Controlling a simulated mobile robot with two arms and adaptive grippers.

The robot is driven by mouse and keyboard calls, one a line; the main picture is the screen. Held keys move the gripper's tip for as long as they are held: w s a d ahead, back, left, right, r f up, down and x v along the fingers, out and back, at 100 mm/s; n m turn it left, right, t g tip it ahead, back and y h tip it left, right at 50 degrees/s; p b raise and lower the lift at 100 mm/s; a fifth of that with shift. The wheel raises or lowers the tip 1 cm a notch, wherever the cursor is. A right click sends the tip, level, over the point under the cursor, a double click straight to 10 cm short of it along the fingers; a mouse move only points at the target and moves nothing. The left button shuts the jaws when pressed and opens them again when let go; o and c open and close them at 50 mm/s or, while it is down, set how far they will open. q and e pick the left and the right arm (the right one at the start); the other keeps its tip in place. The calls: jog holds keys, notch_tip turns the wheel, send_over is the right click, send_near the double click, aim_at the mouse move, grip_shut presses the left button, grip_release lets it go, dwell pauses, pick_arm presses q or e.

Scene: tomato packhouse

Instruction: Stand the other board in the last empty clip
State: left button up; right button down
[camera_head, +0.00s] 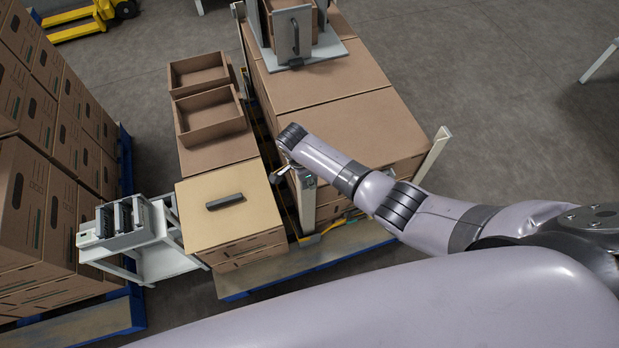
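A pale upright board (307,207) stands at the near left corner of the carton stack on the pallet, its foot by the yellow strip. Another pale board (434,152) stands at the right corner, tilted in the view, its lower end hidden behind my arm. My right gripper (290,173) reaches in from the right and is beside the top of the near left board. Its fingers are small and partly hidden, so I cannot tell whether they touch or grip the board. I cannot make out an empty clip. My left gripper is out of view.
The carton stack (343,125) carries a grey frame (305,55) at the back. Left of it, a tan panel with a dark handle (225,201) tops other cartons, near open boxes (208,116). A white stand (160,257) and tall cartons fill the left.

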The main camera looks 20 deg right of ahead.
jog(key=shift+f, duration=0.1)
jog(key=shift+a+f+b, duration=0.1)
jog(key=shift+f+b, duration=1.25)
jog(key=shift+f, duration=0.4)
jog(key=c, duration=1.1)
grip_release()
jog(key=shift+o, duration=0.2)
jog(key=shift+s, duration=0.1)
notch_tip(320, 180, up, 8)
jog(key=p, duration=0.8)
jog(key=shift+r, duration=0.1)
